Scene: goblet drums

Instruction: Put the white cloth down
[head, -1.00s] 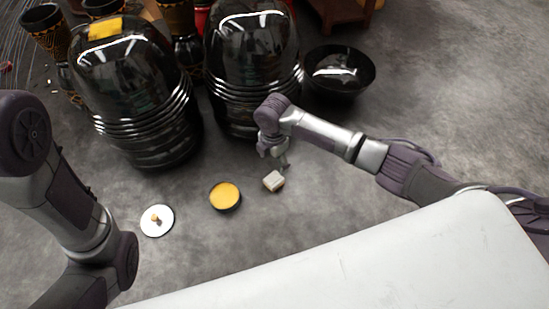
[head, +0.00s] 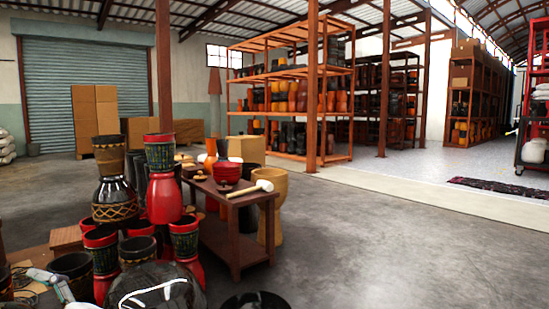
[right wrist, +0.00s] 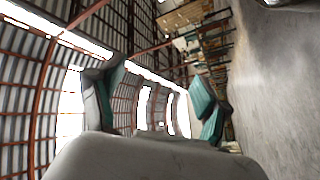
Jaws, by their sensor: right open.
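The white cloth is not visible in the head view or the right wrist view now. My right gripper (right wrist: 158,82) shows in the right wrist view. Its two grey fingers with teal pads stand wide apart, and nothing is between them. Past the fingers are the roof, windows and racks, and grey floor at the right of the picture.
A low wooden table (head: 235,221) bears a white-headed mallet (head: 250,189) and a red bowl (head: 227,173). Goblet drums (head: 162,180) crowd the left foreground. Orange racks (head: 290,90) stand behind. The concrete floor (head: 400,235) at right is clear.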

